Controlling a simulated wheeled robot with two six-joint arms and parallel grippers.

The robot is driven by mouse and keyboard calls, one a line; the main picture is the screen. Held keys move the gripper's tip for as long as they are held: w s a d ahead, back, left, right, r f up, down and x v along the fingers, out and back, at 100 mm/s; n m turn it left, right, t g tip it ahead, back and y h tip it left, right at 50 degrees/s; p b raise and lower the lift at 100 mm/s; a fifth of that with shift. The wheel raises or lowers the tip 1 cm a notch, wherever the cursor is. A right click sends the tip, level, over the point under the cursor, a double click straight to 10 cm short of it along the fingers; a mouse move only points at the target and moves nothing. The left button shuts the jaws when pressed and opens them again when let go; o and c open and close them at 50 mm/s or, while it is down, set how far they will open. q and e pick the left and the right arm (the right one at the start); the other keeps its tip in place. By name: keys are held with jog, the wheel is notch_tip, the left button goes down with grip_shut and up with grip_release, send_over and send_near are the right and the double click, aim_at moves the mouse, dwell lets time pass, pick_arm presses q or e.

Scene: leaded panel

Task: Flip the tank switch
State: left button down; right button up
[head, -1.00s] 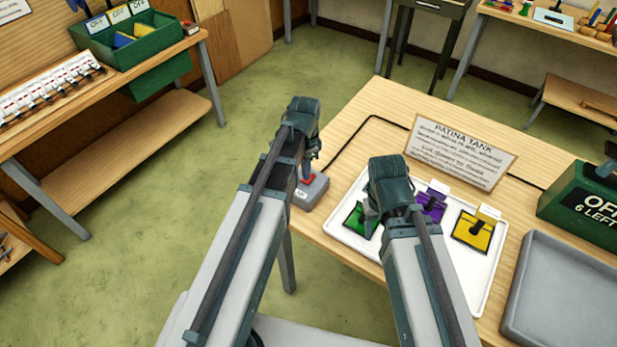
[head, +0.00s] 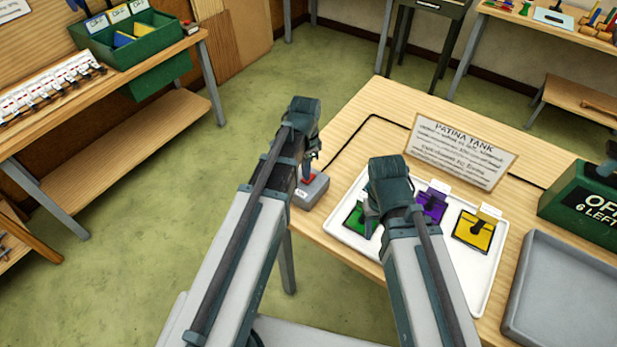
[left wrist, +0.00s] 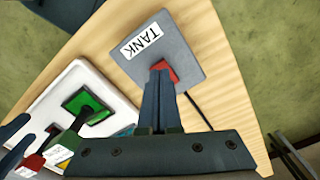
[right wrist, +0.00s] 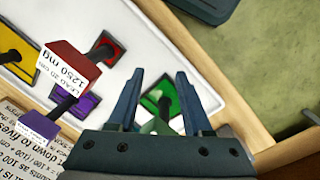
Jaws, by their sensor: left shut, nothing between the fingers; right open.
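The tank switch is a grey box (head: 313,192) with a red rocker (head: 307,175) on the near left part of the tank table. The left wrist view shows the grey box with its "TANK" label (left wrist: 143,41) and the red rocker (left wrist: 170,72). My left gripper (left wrist: 159,72) is shut and empty, its fingertips at the red rocker, covering part of it. Whether they touch it I cannot tell. My right gripper (right wrist: 154,77) is open and empty above the white tray (head: 343,234), with a green square (right wrist: 172,97) seen between and behind its fingers.
The tray holds green, purple (head: 432,205) and yellow (head: 473,231) pieces, and a red one (right wrist: 103,47). A "PATINA TANK" sign (head: 460,153) stands behind. A green box (head: 585,207) reading "OFF" and "6 LEFT" and a grey tray (head: 565,290) are at the right. A black cable (head: 345,146) crosses the table.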

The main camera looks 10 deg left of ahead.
pick_arm(q)
jog(key=shift+f+b, duration=0.65)
jog(key=shift+f, duration=0.05)
pick_arm(e)
jog(key=shift+f, duration=0.7)
pick_arm(q)
jog(key=shift+r, duration=0.15)
pick_arm(e)
jog(key=shift+r, duration=0.15)
pick_arm(q)
notch_tip(320, 180, up, 7)
jog(key=p, duration=0.7)
pick_arm(e)
notch_tip(320, 180, up, 7)
pick_arm(q)
jog(key=s+d+f+n+b, duration=0.2)
jog(key=s+d+n, duration=0.1)
jog(key=s+d, duration=0.2)
jog(key=s+d+f+n+y+b, duration=0.1)
jog(key=s+d+f+n+b, duration=0.1)
jog(key=s+d, duration=0.3)
jog(key=s+n, duration=0.1)
jog(key=s, duration=0.3)
jog(key=shift+s+d+f, duration=0.15)
jog(key=shift+d+f, duration=0.05)
jog(key=shift+d, duration=0.05)
pick_arm(e)
notch_tip(320, 180, down, 5)
jog(key=shift+r, duration=0.2)
